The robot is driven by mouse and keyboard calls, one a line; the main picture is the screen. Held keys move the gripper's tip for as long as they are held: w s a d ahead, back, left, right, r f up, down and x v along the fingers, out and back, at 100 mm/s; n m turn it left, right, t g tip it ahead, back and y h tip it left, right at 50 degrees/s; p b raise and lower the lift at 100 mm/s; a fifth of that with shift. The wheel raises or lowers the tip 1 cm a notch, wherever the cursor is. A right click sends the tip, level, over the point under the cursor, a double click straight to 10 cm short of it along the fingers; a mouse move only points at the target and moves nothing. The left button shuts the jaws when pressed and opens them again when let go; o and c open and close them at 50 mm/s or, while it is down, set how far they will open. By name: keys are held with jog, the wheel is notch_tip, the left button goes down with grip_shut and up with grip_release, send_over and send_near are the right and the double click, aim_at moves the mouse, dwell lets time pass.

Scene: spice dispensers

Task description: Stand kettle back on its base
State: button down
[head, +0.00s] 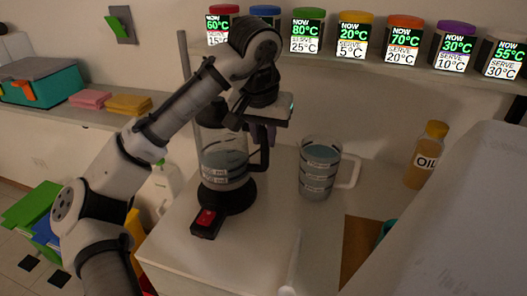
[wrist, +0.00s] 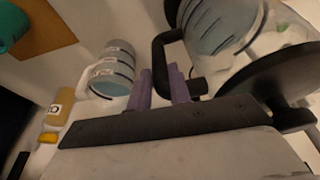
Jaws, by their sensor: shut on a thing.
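The kettle (head: 222,165) is a clear jug with a dark lid, a black handle and bluish water in it. It looks upright over its round black base (head: 230,203), which has a red switch (head: 206,217) in front. In the wrist view a light gap seems to show between the kettle (wrist: 212,22) and the dark disc of the base (wrist: 275,82); I cannot tell whether they touch. My gripper (head: 262,135), with purple fingers, is shut on the kettle's handle (wrist: 160,58) at the kettle's right side. The fingers also show in the wrist view (wrist: 162,84).
A clear measuring jug (head: 318,168) with water stands close to the right of the kettle. An oil bottle (head: 426,155) stands farther right. A shelf (head: 350,62) with several lidded spice dispensers runs above. The counter front (head: 260,245) is clear.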

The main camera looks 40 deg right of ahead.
aim_at(264, 153)
jog(key=shift+f, duration=2.15)
jog(key=c, duration=1.3)
grip_release()
jog(key=shift+f, duration=0.15)
jog(key=v, duration=1.2)
